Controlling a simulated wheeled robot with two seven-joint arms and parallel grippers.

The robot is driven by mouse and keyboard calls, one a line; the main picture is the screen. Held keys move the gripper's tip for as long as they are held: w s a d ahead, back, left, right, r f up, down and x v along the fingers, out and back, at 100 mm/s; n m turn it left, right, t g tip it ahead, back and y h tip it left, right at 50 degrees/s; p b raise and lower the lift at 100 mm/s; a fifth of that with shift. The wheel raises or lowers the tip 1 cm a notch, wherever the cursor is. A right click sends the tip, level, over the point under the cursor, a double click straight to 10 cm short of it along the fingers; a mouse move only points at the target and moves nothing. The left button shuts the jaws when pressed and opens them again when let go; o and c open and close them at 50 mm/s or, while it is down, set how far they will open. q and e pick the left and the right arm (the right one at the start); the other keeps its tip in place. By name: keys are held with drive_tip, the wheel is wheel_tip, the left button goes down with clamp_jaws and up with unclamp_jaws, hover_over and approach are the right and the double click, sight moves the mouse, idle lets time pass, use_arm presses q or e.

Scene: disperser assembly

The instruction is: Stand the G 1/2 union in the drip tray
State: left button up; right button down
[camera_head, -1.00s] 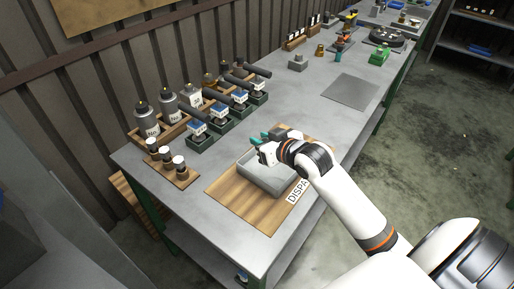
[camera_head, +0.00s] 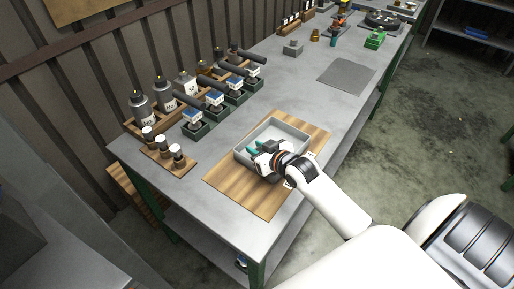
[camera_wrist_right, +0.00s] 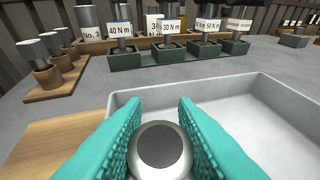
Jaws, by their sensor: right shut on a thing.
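The drip tray (camera_head: 297,130) is a shallow grey box on a wooden board on the bench. My right gripper (camera_head: 258,149) is over the tray's near left part in the head view. In the right wrist view its teal fingers (camera_wrist_right: 160,130) are shut on a round metal piece, the union (camera_wrist_right: 160,150), seen end-on with a dark round face. The union's lower part is hidden, so I cannot tell whether it touches the tray floor. The tray's wall and bare floor show in the wrist view (camera_wrist_right: 245,110). My left gripper is not in view.
The wooden board (camera_head: 235,188) lies around the tray. A grey mat (camera_head: 346,75) lies further along. The tray's right part is empty.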

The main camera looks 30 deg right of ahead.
drive_tip(key=c, duration=1.1)
unclamp_jaws()
drive_tip(key=shift+c, duration=0.2)
drive_tip(key=v, duration=1.2)
drive_tip(key=shift+b, duration=0.35)
drive_tip(key=shift+r, duration=0.15)
